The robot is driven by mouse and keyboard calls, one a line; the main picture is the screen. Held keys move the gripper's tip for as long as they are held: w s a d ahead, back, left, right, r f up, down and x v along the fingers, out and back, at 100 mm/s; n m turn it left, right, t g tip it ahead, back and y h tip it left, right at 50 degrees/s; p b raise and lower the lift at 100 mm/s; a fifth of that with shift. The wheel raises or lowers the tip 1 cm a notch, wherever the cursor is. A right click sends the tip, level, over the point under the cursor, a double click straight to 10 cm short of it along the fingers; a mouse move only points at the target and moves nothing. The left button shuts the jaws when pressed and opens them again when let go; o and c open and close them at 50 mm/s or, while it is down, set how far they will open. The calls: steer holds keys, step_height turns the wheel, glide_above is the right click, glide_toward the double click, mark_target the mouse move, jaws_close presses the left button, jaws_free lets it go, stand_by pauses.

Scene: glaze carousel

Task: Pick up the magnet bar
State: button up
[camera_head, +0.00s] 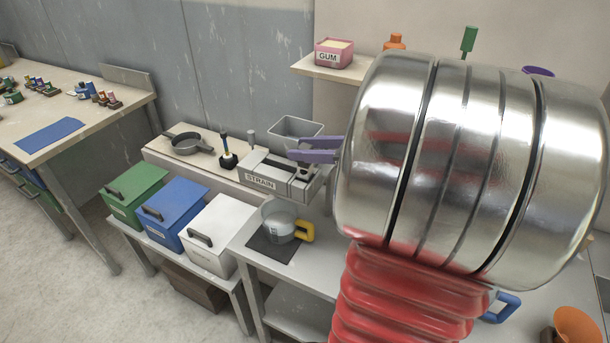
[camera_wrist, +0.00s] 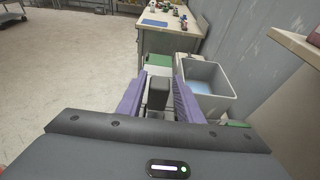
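My gripper (camera_head: 303,149) has purple fingers and reaches left over the grey box labelled STRAIN (camera_head: 257,181). In the wrist view its fingers (camera_wrist: 159,80) stand apart, and a dark grey upright block (camera_wrist: 158,92) shows in the gap between them, with no clear sign of being gripped. A dark grey piece (camera_head: 305,171) lies on the box just below the fingers in the head view. I cannot tell for sure which of these is the magnet bar. My arm hides much of the right side.
A grey open bin (camera_head: 296,128) stands behind the box; it is at right in the wrist view (camera_wrist: 207,85). A jug (camera_head: 279,222) and lidded bins (camera_head: 212,235) stand in front, lower.

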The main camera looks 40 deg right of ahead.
steer(key=x, duration=0.4)
steer(key=shift+w, duration=0.1)
steer(key=shift+c, duration=0.4)
jaws_close()
stand_by(0.4)
